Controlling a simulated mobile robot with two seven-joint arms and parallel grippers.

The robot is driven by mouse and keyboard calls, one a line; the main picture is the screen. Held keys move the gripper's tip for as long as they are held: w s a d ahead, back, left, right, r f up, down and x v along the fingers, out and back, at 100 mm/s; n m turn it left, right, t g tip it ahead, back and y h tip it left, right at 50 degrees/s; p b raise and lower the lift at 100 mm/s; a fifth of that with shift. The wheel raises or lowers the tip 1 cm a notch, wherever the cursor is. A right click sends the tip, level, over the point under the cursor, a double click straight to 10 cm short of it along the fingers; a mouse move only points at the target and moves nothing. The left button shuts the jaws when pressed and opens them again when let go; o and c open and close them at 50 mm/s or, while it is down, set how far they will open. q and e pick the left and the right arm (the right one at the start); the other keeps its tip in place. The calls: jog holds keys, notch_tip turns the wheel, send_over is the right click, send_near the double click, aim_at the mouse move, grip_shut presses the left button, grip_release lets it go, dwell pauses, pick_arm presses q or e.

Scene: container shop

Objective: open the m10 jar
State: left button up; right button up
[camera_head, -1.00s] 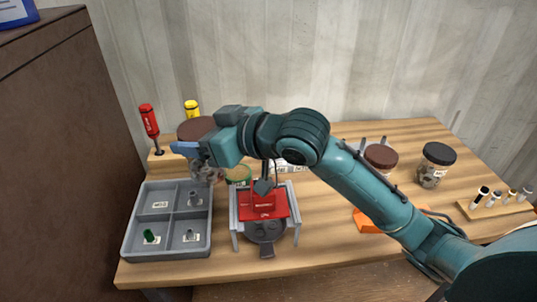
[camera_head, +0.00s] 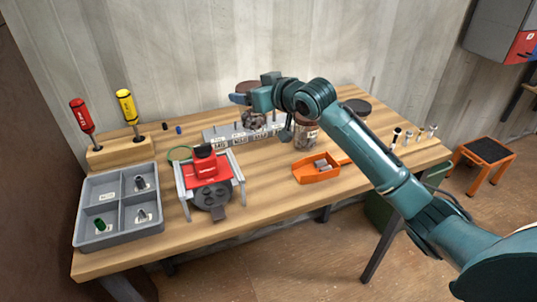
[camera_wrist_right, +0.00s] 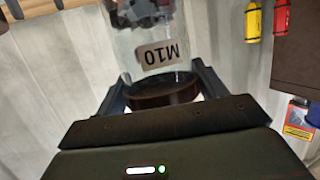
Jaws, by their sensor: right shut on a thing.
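The M10 jar (camera_wrist_right: 150,28) is clear, with an M10 label and a brown lid (camera_wrist_right: 163,93). In the right wrist view it appears upside down, with its lid between the fingers of my right gripper (camera_wrist_right: 165,90). The gripper is shut on the lid from the side, and the glass meets the lid with no clear gap. In the head view my right gripper (camera_head: 248,97) is over the back of the bench, with the jar's metal contents (camera_head: 254,120) below it. Whether the jar touches anything below is unclear. My left gripper is out of view.
A red-topped fixture (camera_head: 212,170) stands at the front, beside a grey divided tray (camera_head: 118,225). A screwdriver block (camera_head: 120,150) is behind the tray. A labelled grey rack (camera_head: 225,135) is near the jar. Another brown-lidded jar (camera_head: 306,137) and an orange scoop (camera_head: 318,170) stand to the right.

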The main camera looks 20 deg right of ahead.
aim_at(255, 127)
notch_tip(255, 127, down, 10)
jog(key=shift+w+r, duration=0.1)
jog(key=shift+r, duration=0.15)
jog(key=shift+f, duration=0.1)
jog(key=o, duration=1.9)
jog(key=shift+f, duration=0.15)
jog(key=shift+r, duration=0.2)
jog(key=v, duration=1.2)
